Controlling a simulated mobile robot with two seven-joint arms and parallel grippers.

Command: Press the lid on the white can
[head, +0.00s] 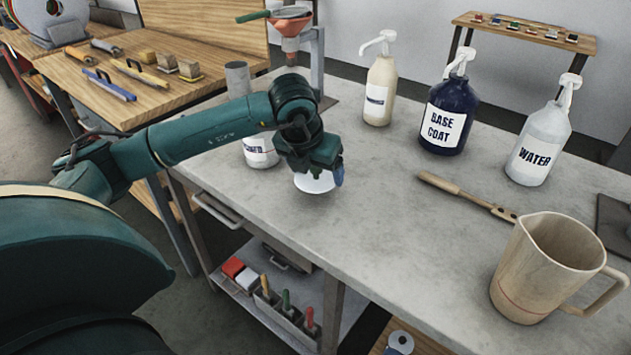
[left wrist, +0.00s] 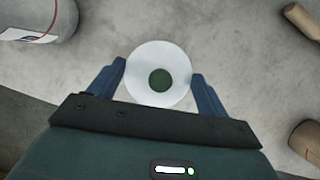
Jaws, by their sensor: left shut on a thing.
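My left gripper (head: 318,180) is shut on a round white lid (head: 313,184) near the table's front edge. In the left wrist view the gripper (left wrist: 160,87) has one blue finger on each side of the lid (left wrist: 160,60), which has a dark green knob in its middle. I cannot tell how high the lid is above the table. A white can (head: 261,153) with a label stands to the left, its upper part hidden behind my arm. A pale labelled container, apparently this can (left wrist: 40,12), shows in the wrist view's upper left corner. My right gripper is not in view.
Three pump bottles, cream (head: 380,92), dark blue (head: 446,120) and white (head: 538,145), stand toward the back of the grey table (head: 390,230). A wooden-handled tool (head: 455,190) and a beige jug (head: 545,270) are at the right. The table's middle is clear.

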